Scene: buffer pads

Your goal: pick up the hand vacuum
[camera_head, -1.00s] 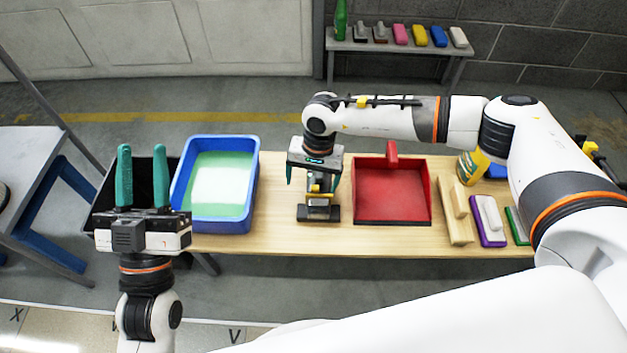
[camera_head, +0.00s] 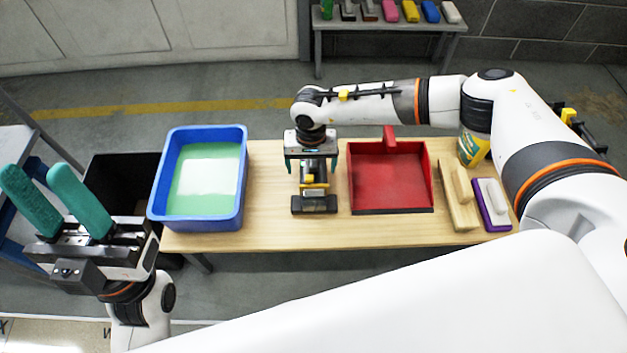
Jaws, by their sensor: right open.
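The hand vacuum (camera_head: 314,203), dark grey with yellow parts and a wide black nozzle, lies on the wooden table between the blue tub and the red dustpan. My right gripper (camera_head: 312,172) points down over its rear part, open, with one teal finger on each side of the body. Contact between fingers and vacuum cannot be made out, and the gripper hides the vacuum's far end. My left gripper (camera_head: 36,172) is open and empty at the left, away from the table, its teal fingers pointing up and leftward.
The blue tub (camera_head: 236,212) holds green and white contents. The red dustpan (camera_head: 390,180) lies close to the right of the vacuum. A wooden block tool (camera_head: 458,200), a purple-edged brush (camera_head: 492,205) and a yellow-green bottle (camera_head: 470,150) are further right. A black bin (camera_head: 120,175) stands left.

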